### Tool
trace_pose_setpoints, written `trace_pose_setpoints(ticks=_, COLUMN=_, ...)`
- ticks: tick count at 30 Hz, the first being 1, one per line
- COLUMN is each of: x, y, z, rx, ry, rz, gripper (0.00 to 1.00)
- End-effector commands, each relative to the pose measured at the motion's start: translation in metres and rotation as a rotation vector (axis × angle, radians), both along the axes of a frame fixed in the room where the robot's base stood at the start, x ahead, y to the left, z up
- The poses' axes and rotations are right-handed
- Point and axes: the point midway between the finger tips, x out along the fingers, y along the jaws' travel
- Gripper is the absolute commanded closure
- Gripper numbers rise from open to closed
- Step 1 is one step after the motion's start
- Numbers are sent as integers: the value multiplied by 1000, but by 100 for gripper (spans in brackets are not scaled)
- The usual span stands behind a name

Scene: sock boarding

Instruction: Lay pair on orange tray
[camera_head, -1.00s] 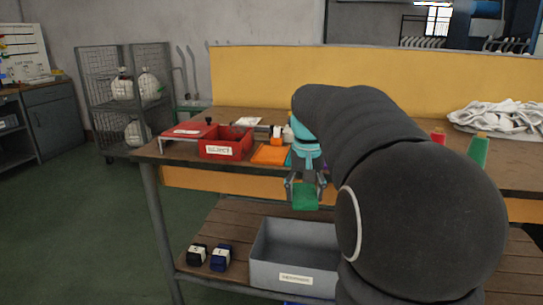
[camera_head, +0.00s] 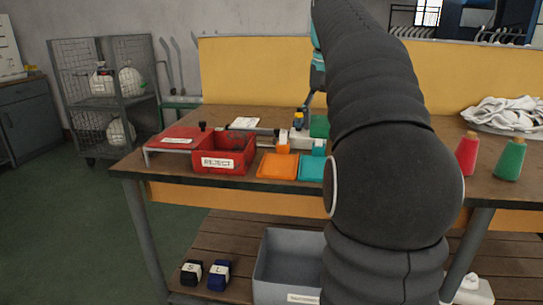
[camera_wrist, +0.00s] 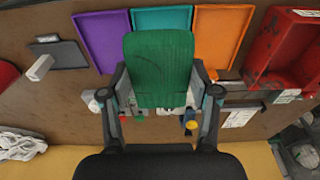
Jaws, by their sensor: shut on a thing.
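A green folded pair (camera_wrist: 160,65) is held between the two fingers of my gripper (camera_wrist: 160,92) in the wrist view, above the table. In the head view the green pair (camera_head: 319,126) shows beside my arm, which hides most of the gripper. The orange tray (camera_head: 278,165) lies flat on the table and looks empty; in the wrist view the orange tray (camera_wrist: 222,32) is just right of the held pair. A teal tray (camera_head: 311,168) lies beside it, partly behind the pair in the wrist view. A purple tray (camera_wrist: 104,38) is left of that.
A red bin labelled REJECT (camera_head: 226,155) stands left of the orange tray. Red (camera_head: 467,153) and green (camera_head: 510,158) thread cones stand at the right. A grey bin (camera_head: 290,264) and small dark bundles (camera_head: 218,274) are on the lower shelf.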

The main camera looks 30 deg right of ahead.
Motion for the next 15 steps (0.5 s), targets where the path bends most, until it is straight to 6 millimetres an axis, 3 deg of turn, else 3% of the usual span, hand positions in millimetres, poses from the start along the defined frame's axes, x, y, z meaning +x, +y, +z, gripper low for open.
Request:
trace_pose_setpoints(ticks=6, x=39, y=29, z=-26, rx=2, ry=4, rz=23, gripper=73)
trace_pose_setpoints(ticks=15, x=87, y=57, z=-58, rx=0, ry=2, rz=24, gripper=73)
